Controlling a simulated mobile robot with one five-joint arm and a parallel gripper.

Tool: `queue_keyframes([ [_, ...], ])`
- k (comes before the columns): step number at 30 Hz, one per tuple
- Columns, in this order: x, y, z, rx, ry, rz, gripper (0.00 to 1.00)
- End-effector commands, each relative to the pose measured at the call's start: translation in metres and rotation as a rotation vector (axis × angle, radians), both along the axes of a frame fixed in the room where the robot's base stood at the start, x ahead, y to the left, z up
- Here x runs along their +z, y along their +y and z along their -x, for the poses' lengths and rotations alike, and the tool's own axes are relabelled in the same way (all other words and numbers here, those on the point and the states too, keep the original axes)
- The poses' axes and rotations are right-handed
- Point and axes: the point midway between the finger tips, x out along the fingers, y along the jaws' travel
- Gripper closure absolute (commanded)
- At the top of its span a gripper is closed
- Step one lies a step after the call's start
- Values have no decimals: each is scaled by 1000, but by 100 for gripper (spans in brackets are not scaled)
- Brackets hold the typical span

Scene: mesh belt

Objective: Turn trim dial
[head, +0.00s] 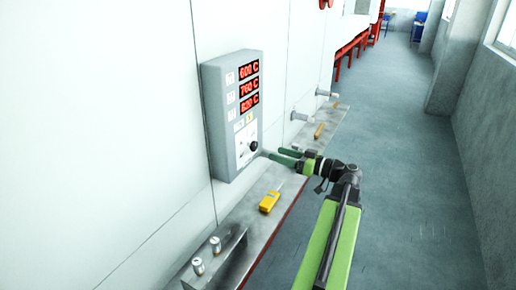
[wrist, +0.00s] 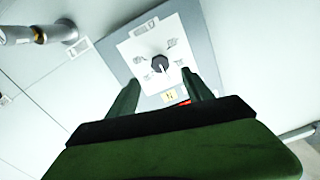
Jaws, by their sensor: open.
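The trim dial (head: 253,146) is a small black knob low on the front of a grey control box (head: 219,120) fixed to the white wall. In the wrist view the dial (wrist: 160,63) sits on a white plate with small markings around it, and a white line shows on the knob. My gripper (head: 278,155) is just right of and slightly below the dial in the head view. In the wrist view its two dark green fingers (wrist: 163,92) are apart with nothing between them, pointing toward the dial. They appear short of the knob and not touching it.
The box has red displays (head: 249,85) above the dial. A ledge (head: 237,225) below carries a yellow handheld tool (head: 269,201) and small metal cylinders (head: 199,266). Pipe stubs (head: 299,117) stick out from the wall beyond. The grey floor (head: 410,150) to the right is clear.

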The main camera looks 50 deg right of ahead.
Motion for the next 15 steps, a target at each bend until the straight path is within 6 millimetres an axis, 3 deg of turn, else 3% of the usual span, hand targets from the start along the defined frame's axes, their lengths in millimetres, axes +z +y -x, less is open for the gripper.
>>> queue_keyframes([
  [3,0,8,-31,3,0,0,41],
  [9,0,18,-71,1,1,0,41],
  [15,0,22,-90,-2,0,0,41],
])
